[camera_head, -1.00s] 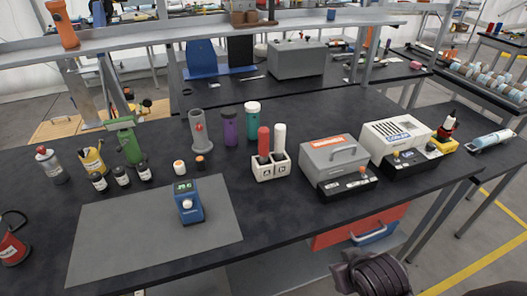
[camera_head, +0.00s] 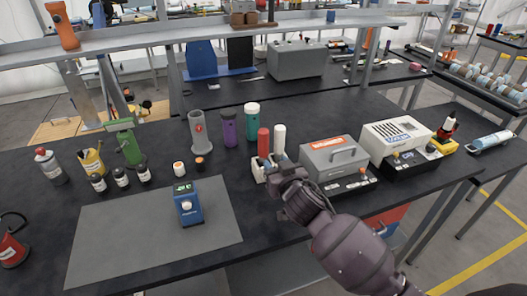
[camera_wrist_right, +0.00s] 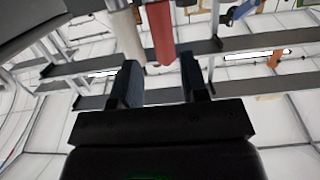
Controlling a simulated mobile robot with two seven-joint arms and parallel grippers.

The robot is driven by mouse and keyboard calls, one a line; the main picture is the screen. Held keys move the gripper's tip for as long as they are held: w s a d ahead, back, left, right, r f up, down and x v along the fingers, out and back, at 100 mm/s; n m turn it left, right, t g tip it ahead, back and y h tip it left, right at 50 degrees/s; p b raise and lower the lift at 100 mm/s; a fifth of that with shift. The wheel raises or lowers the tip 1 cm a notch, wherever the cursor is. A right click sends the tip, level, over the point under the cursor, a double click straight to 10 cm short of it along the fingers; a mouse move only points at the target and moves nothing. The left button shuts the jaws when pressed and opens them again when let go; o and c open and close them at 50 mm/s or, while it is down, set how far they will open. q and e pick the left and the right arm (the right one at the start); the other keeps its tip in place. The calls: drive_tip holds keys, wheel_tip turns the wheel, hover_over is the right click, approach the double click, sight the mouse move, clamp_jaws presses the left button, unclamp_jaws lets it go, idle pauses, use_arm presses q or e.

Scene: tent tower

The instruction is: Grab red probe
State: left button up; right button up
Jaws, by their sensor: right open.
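The red probe (camera_head: 263,142) stands upright in a white two-slot holder (camera_head: 258,175) on the dark bench. A white probe (camera_head: 279,138) stands beside it on the right. In the right wrist view the red probe (camera_wrist_right: 160,32) lies ahead between the finger lines, and the white probe (camera_wrist_right: 127,35) is just left of it. My right gripper (camera_head: 272,178) is in front of the holder and hides much of it. In the wrist view the right gripper (camera_wrist_right: 160,75) is open with nothing between its fingers. My left gripper is out of view.
A grey case (camera_head: 334,157) stands close to the right of the holder. Purple (camera_head: 230,128) and green (camera_head: 252,120) bottles stand behind left. A blue device (camera_head: 188,206) sits on a grey mat (camera_head: 120,235). The bench between mat and holder is clear.

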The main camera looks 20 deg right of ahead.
sight(265, 151)
drive_tip(key=w, duration=0.5)
drive_tip(key=shift+w+a+f, duration=0.1)
drive_tip(key=shift+a+f, duration=0.05)
drive_tip(key=shift+f, duration=0.2)
drive_tip(key=shift+w+f, duration=0.2)
drive_tip(key=shift+w, duration=0.7)
drive_tip(key=shift+w+f, duration=0.25)
drive_tip(key=shift+w, duration=0.7)
drive_tip(key=shift+w+f, duration=0.2)
drive_tip(key=shift+w, duration=0.7)
drive_tip(key=c, duration=0.7)
drive_tip(key=shift+o, duration=0.2)
drive_tip(key=shift+r, duration=0.1)
